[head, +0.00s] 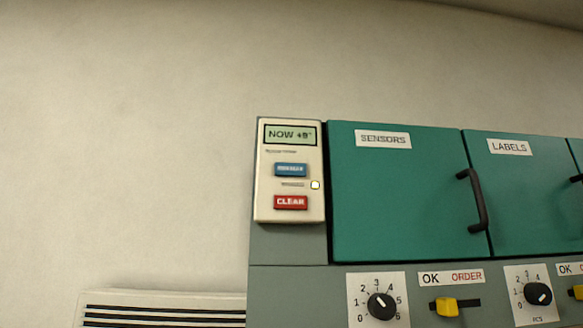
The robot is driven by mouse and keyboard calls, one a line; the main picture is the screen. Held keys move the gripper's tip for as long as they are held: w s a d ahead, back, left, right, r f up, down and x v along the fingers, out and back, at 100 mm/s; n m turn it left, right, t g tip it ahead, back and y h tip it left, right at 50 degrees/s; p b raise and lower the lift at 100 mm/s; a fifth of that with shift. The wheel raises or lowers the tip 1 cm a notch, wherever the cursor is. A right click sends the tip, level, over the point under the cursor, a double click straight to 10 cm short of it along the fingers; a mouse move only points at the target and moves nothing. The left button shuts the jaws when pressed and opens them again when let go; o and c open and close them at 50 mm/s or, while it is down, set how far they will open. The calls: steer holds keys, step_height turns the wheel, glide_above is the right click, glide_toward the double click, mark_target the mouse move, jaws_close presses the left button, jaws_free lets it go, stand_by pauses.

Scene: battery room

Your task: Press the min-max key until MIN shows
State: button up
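A cream panel unit (262,190) is fixed at the left end of the grey and teal cabinet. Its display (290,134) reads "NOW" followed by a temperature that looks like +9°. Below the display is a blue key (290,170) with small white lettering too blurred to read surely; it appears to be the min-max key. Under it is a red key (290,202) marked CLEAR. My gripper is not in view.
Teal doors marked SENSORS (390,200) and LABELS (520,200) lie to the right; a black handle (474,200) sticks out. Below are a numbered dial (381,306), another dial (538,294) and a yellow slider (446,307). A slatted vent (165,312) stands lower left. The space before the panel looks clear.

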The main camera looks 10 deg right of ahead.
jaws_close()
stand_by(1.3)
